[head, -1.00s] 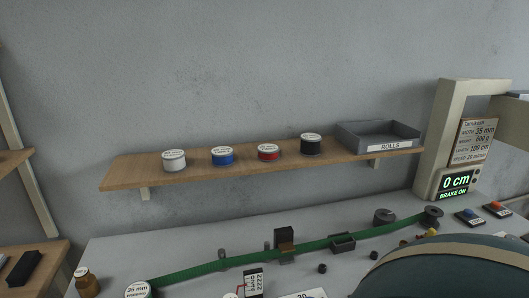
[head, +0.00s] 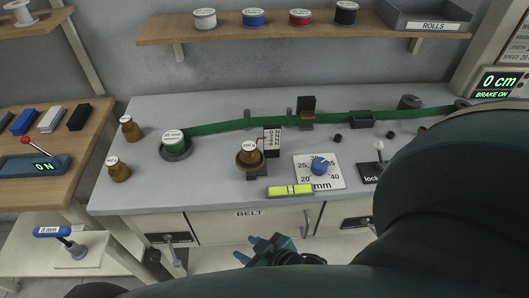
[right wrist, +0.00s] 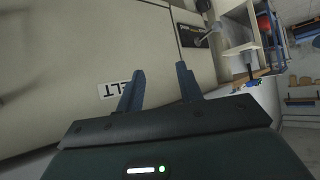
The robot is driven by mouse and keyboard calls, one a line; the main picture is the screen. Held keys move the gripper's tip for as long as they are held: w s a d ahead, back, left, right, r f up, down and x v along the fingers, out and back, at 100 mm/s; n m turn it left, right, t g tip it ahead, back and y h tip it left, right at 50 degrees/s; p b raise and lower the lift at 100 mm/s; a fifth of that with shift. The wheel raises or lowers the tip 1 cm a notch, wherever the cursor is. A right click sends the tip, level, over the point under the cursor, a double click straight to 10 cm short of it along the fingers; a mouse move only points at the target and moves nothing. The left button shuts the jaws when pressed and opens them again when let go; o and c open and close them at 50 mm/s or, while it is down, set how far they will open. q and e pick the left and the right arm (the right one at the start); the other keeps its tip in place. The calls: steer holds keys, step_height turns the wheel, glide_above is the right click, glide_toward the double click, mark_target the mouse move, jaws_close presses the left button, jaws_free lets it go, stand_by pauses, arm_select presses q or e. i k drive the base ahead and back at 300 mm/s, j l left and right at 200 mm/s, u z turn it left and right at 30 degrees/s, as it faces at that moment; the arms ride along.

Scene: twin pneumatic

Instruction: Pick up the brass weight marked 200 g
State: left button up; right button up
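A brass weight (head: 249,158) with a white round label sits in a brown cup on the bench, beside a striped scale. Its label seems to read 200 g, but the print is tiny. Two more brass weights stand at the bench's left end, one farther back (head: 130,131) and one nearer the front (head: 119,172); I cannot read their labels surely. My right gripper (head: 246,250) is below the bench's front edge, in front of the cabinet doors and apart from all weights. In the right wrist view (right wrist: 160,82) its fingers are apart with nothing between. My left gripper is not in view.
The bench (head: 220,197) carries a green belt (head: 235,124), a blue dial (head: 319,166), a yellow-green level (head: 290,190) and a lock lever (head: 379,152). A shelf with spools (head: 253,19) hangs above. Cabinet handles (head: 306,225) stick out near my right gripper.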

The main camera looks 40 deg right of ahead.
mark_target(250, 156)
steer(key=z, duration=0.35)
steer(key=i+z, duration=0.15)
steer(key=z, duration=0.25)
steer(key=j+z, duration=0.1)
steer(key=z, duration=0.25)
steer(key=i, duration=0.05)
